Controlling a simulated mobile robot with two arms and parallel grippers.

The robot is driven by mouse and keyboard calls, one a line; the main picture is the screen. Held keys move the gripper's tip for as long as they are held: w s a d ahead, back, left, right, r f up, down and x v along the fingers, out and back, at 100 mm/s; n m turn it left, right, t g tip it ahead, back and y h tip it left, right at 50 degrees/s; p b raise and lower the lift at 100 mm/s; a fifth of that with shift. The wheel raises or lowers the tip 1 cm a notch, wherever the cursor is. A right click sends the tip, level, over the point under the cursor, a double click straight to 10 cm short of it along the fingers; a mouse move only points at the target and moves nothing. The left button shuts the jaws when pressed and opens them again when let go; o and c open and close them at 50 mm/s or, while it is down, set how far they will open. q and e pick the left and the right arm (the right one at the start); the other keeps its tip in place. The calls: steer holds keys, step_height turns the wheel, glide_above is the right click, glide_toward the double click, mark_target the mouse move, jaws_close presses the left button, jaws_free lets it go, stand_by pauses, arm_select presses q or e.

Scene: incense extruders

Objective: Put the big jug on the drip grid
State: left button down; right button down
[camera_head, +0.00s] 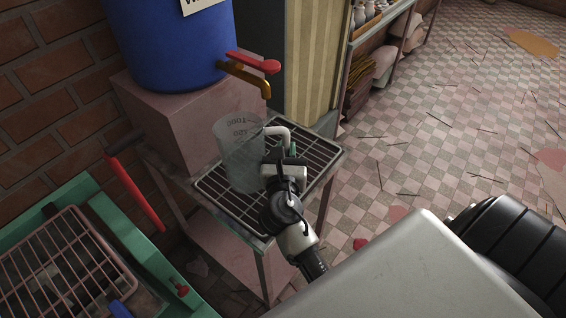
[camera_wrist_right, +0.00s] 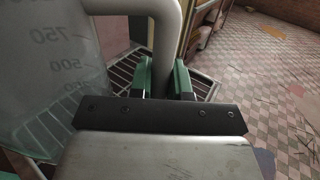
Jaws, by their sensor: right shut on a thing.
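The big jug (camera_head: 240,152) is a clear measuring jug with printed volume marks and a white handle. In the head view it is upright over the drip grid (camera_head: 215,190), a dark wire rack on the small stand under the tap. Whether its base touches the grid is hard to tell. My right gripper (camera_head: 287,160) is at the handle, on the jug's right side. In the wrist view the green fingers of the right gripper (camera_wrist_right: 160,80) are shut on the white handle (camera_wrist_right: 165,35), and the jug (camera_wrist_right: 50,65) fills the left side. My left gripper is not in view.
A blue barrel (camera_head: 165,45) with a brass tap (camera_head: 245,78) and red lever stands on a pink block (camera_head: 165,125) behind the jug. A green frame with a wire rack (camera_head: 60,260) is at lower left. Open tiled floor (camera_head: 420,140) lies to the right.

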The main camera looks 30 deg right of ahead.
steer(key=shift+w+f+b, duration=0.25)
steer(key=shift+f+b, duration=0.05)
steer(key=shift+f, duration=0.85)
steer(key=shift+w+f+b, duration=0.25)
steer(key=shift+f+b, duration=0.05)
steer(key=shift+f, duration=0.85)
steer(key=shift+f, duration=0.2)
steer(key=c, duration=1.1)
jaws_free()
